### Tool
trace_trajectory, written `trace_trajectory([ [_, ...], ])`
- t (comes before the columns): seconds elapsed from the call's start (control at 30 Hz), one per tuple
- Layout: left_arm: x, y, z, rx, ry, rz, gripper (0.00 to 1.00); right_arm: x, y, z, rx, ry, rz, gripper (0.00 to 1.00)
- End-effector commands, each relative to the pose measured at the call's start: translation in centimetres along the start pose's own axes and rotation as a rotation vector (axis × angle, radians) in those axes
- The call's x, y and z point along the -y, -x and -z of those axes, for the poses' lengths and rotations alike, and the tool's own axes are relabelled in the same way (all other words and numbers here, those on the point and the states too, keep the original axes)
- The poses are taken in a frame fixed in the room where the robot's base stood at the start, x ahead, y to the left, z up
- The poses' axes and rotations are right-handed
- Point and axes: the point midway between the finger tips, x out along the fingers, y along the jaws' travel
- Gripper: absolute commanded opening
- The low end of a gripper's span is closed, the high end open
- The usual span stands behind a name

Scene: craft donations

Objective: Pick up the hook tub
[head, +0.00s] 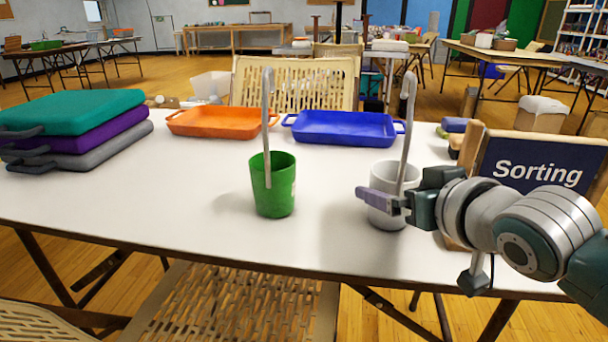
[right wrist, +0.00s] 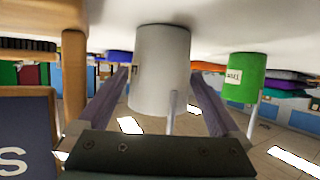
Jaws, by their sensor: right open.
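Two tubs with tall grey hook-topped rods stand upright on the white table (head: 110,205). The white tub (head: 386,214) is right of centre, and the green tub (head: 271,186) stands to its left. My right gripper (head: 385,198) is open at the white tub, with one purple finger across its near side; the other finger is hidden. In the right wrist view, which is upside down, the white tub (right wrist: 160,70) sits between the two open fingers; contact cannot be told. The green tub (right wrist: 244,78) carries a label too small to read. My left gripper is not in view.
An orange tray (head: 222,133) and a blue tray (head: 343,140) lie at the back. A "Sorting" sign (head: 540,170) stands close to my right arm. The table's front left is clear.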

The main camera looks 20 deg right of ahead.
Motion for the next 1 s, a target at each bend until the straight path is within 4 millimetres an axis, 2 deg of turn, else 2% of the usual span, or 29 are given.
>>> trace_trajectory([
  [0.1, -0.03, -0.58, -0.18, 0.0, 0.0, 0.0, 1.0, -0.01, -1.08, -0.08, -0.001, -0.001, 0.0, 1.0],
  [0.37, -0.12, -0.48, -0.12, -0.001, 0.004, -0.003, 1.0, 0.0, -1.15, 0.03, 0.001, -0.001, 0.0, 0.99],
  [1.0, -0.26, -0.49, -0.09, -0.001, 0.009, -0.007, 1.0, 0.01, -1.12, 0.0, 0.001, -0.001, 0.0, 0.27],
])
